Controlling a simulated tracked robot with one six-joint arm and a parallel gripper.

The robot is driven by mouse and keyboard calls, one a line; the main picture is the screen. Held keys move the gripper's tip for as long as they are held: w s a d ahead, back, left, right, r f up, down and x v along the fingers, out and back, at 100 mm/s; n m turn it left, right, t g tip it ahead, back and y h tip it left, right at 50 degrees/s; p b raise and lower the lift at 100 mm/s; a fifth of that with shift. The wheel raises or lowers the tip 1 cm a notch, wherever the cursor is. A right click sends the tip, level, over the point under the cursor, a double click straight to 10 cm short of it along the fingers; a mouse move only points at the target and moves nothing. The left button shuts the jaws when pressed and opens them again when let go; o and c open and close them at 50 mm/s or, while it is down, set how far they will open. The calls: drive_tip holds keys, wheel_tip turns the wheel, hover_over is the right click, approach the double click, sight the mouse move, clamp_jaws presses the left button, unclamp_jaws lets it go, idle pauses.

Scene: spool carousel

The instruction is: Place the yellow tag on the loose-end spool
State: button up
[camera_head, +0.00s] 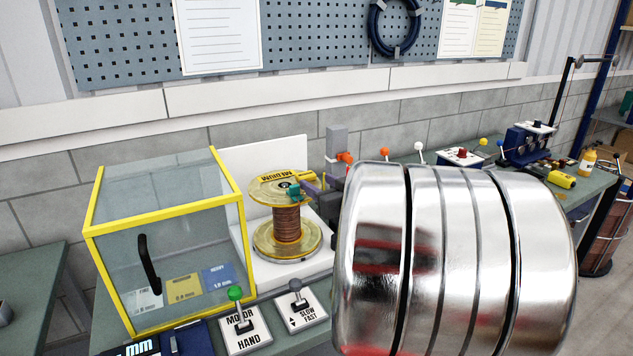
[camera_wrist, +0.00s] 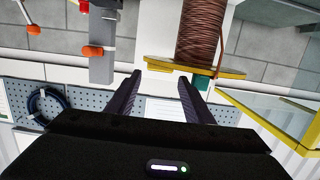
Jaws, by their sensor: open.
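A small teal piece (camera_head: 294,192) sits at the flange's edge. A yellow piece (camera_head: 303,176) shows beside it; I cannot tell whether it is the tag. In the wrist view, which is upside down, the spool (camera_wrist: 200,32) is at the top right and the teal piece (camera_wrist: 202,82) is by the right finger. My gripper (camera_wrist: 160,75) is open close to the flange, with nothing clearly between its fingers.
The clear case (camera_head: 165,240) with a black handle stands left of the spool. Green-knobbed and grey-knobbed levers (camera_head: 237,310) stand in front. A grey post with an orange knob (camera_head: 345,158) is close behind my gripper. My shiny arm hides the middle of the bench.

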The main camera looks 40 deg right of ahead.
drive_tip(key=v, duration=0.8)
drive_tip(key=shift+w, duration=0.15)
idle(0.5)
drive_tip(key=w+a+r+n+h, duration=0.1)
drive_tip(key=w+a+r+h, duration=0.1)
drive_tip(key=w+a+r, duration=0.65)
drive_tip(key=a+r+y, duration=0.1)
drive_tip(key=a+r, duration=0.3)
drive_tip(key=a, duration=0.8)
drive_tip(key=s+a+f+n+g+y, duration=0.1)
drive_tip(key=s+a+f+g+y, duration=0.2)
drive_tip(key=s+a+f+g, duration=0.2)
drive_tip(key=s+a+f+n+g+y, duration=0.1)
drive_tip(key=s+a+f+g, duration=0.3)
drive_tip(key=s+a+f, duration=0.8)
wheel_tip(320, 180, down, 5)
drive_tip(key=shift+s+r+g+y, duration=0.2)
drive_tip(key=shift+s+g+y, duration=0.2)
drive_tip(key=shift+s+y, duration=0.7)
